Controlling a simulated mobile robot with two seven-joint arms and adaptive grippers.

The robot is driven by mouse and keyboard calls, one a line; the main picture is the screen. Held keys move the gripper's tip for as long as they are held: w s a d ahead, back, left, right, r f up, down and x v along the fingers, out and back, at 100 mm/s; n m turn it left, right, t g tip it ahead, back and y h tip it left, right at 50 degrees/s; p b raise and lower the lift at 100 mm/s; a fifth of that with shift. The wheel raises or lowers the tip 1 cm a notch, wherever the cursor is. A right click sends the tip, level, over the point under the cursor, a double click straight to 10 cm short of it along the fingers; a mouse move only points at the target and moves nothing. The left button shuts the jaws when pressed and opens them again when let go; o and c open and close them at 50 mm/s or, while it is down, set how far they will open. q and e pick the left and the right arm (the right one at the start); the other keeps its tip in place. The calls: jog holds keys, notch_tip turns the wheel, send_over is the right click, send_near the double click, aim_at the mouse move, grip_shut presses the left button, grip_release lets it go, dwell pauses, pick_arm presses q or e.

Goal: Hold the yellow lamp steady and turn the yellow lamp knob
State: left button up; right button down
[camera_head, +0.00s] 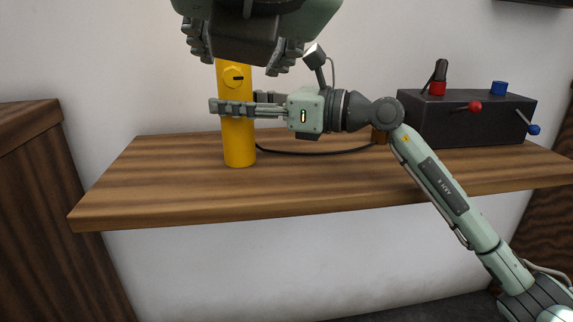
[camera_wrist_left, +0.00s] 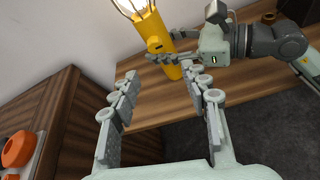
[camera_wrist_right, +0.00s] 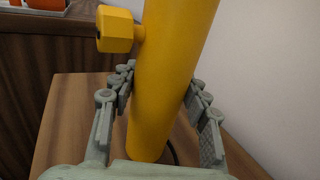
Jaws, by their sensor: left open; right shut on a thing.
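The yellow lamp (camera_head: 239,145) stands upright on the wooden table, its top hidden behind my left gripper in the head view. Its yellow knob (camera_head: 235,76) sticks out of the upper body; it also shows in the left wrist view (camera_wrist_left: 155,43) and large in the right wrist view (camera_wrist_right: 116,30). My right gripper (camera_head: 238,105) is shut around the lamp's body below the knob, one finger on each side. My left gripper (camera_head: 245,48) is open and empty, above and in front of the lamp. In the left wrist view, its spread fingers (camera_wrist_left: 163,82) point toward the lamp.
The wooden table (camera_head: 180,185) has free room left of the lamp. A dark box (camera_head: 455,125) with red and blue controls stands at the right. A black cord runs from the lamp's base. A brown cabinet (camera_head: 35,190) is at the left; orange items (camera_wrist_left: 18,148) show in the left wrist view.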

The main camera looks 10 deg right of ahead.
pick_arm(q)
jog(key=s+d+f+m+g+h, duration=0.35)
jog(key=f+g, duration=0.25)
jog(key=f, duration=0.5)
jog(key=s+d+f+m+g+h, duration=0.3)
jog(key=s+f+g, duration=0.3)
jog(key=s, duration=0.5)
jog(key=shift+d+f+m+g, duration=0.3)
jog(key=shift+d+m+g, duration=0.2)
jog(key=shift+g, duration=0.3)
pick_arm(e)
jog(key=shift+f, duration=0.15)
pick_arm(q)
jog(key=shift+s, duration=0.1)
jog(key=shift+d, duration=0.1)
pick_arm(e)
jog(key=c, duration=0.7)
grip_release()
jog(key=shift+d, duration=0.1)
